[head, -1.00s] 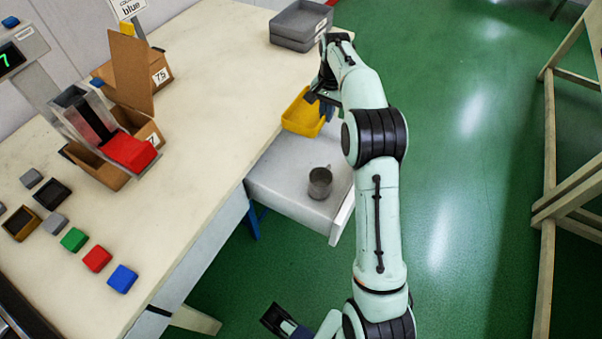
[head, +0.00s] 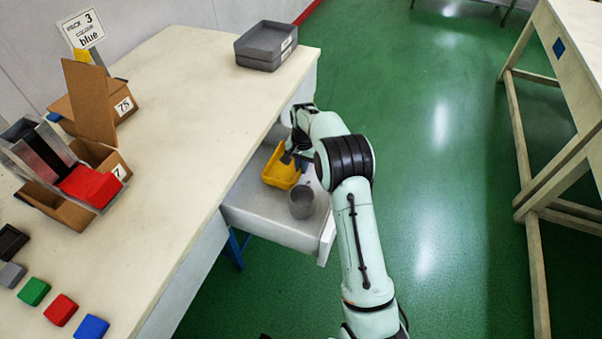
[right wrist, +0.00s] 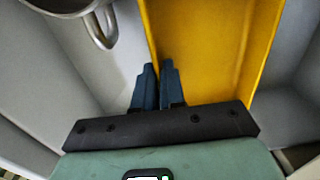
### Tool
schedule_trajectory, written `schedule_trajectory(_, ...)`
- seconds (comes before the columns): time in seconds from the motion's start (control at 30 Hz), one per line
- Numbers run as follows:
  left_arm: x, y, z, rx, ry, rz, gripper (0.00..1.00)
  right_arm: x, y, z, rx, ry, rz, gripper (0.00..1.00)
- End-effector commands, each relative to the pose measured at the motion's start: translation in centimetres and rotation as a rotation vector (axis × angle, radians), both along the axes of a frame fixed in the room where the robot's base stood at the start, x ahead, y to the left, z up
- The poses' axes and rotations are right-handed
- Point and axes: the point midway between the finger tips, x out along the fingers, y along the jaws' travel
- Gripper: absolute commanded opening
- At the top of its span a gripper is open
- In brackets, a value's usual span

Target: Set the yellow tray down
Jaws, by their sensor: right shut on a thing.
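The yellow tray (head: 270,178) is inside the open drawer (head: 262,218), beside a grey metal mug (head: 302,203). In the right wrist view the two dark fingers (right wrist: 158,88) are closed together on the wall of the yellow tray (right wrist: 210,45). Whether the tray's underside touches the drawer floor cannot be told. My left gripper is not clearly in view.
The mug (right wrist: 97,25) stands close to the tray, to the left in the wrist view. The worktop (head: 180,110) overhangs the drawer's back. Grey stacked trays (head: 266,46) stand at its far corner. Cardboard boxes (head: 105,160) and coloured blocks are at left.

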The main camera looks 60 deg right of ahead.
Motion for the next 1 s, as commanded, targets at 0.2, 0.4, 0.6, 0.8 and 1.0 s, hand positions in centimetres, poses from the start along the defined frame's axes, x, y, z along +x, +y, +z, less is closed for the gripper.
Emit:
schedule_trajectory(0.2,1.3,0.7,-1.0,0.017,-0.033,0.014,0.43,0.0,0.0,-3.5,0.001,0.001,0.0,0.0)
schedule_trajectory(0.4,1.3,0.6,-0.9,0.017,-0.033,0.014,0.43,0.0,0.0,-3.5,0.0,0.0,0.0,0.0)
schedule_trajectory(0.6,1.3,0.7,-1.0,0.018,-0.035,0.014,0.43,0.0,0.0,-3.7,0.0,0.0,0.0,0.26)
schedule_trajectory(0.8,1.3,0.7,-1.0,0.018,-0.035,0.014,0.43,0.0,0.0,-3.7,0.0,0.0,0.0,0.35)
schedule_trajectory(1.0,1.2,0.6,-0.8,0.015,-0.03,0.013,0.43,0.0,0.0,-3.2,-0.001,-0.001,0.0,0.35)
